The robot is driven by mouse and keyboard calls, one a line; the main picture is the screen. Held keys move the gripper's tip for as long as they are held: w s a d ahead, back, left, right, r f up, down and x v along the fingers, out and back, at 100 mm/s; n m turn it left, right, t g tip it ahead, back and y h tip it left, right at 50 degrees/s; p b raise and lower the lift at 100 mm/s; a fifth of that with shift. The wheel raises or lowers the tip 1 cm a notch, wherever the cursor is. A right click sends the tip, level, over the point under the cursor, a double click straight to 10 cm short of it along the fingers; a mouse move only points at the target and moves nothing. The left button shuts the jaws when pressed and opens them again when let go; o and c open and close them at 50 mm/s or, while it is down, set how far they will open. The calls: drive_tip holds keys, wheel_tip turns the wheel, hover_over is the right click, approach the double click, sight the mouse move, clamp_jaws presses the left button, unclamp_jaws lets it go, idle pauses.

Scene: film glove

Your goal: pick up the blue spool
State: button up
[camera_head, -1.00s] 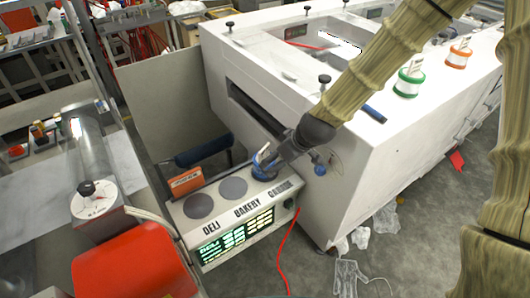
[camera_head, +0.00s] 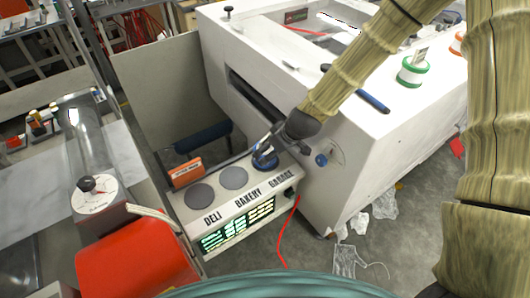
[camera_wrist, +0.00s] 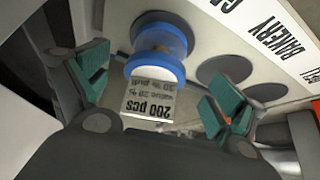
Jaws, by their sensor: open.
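The blue spool (camera_head: 265,163) stands on the top of the white box labelled DELI BAKERY GARAGE (camera_head: 205,235), at the right end of its row of grey discs. In the wrist view the spool (camera_wrist: 160,68) has blue rims, a pale core and a tag reading 200 pcs. My gripper (camera_wrist: 155,88) is open, with one teal-padded finger on each side of the spool's near edge. The spool lies slightly beyond the fingertips, and I see no finger touching it. In the head view my gripper (camera_head: 270,146) is right at the spool and partly hides it.
A large white machine (camera_head: 360,150) stands close on the right of the box, under my arm. A green spool (camera_head: 413,71) and a blue tool (camera_head: 371,102) lie on it. An orange box (camera_head: 187,173) sits behind the discs. A red container (camera_head: 135,255) is at the left.

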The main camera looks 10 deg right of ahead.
drive_tip(key=shift+w+a+f+p, duration=0.25)
drive_tip(key=shift+w+f+p, duration=0.3)
drive_tip(key=shift+f, duration=0.05)
drive_tip(key=shift+w+a+f+p, duration=0.25)
drive_tip(key=shift+w+f+p, duration=0.25)
drive_tip(key=shift+f+p, duration=0.05)
drive_tip(key=shift+p+x, duration=0.3)
drive_tip(key=shift+x, duration=0.85)
drive_tip(key=c, duration=1.3)
drive_tip(key=shift+o, duration=0.2)
drive_tip(key=shift+r, duration=0.2)
drive_tip(key=shift+c, duration=0.2)
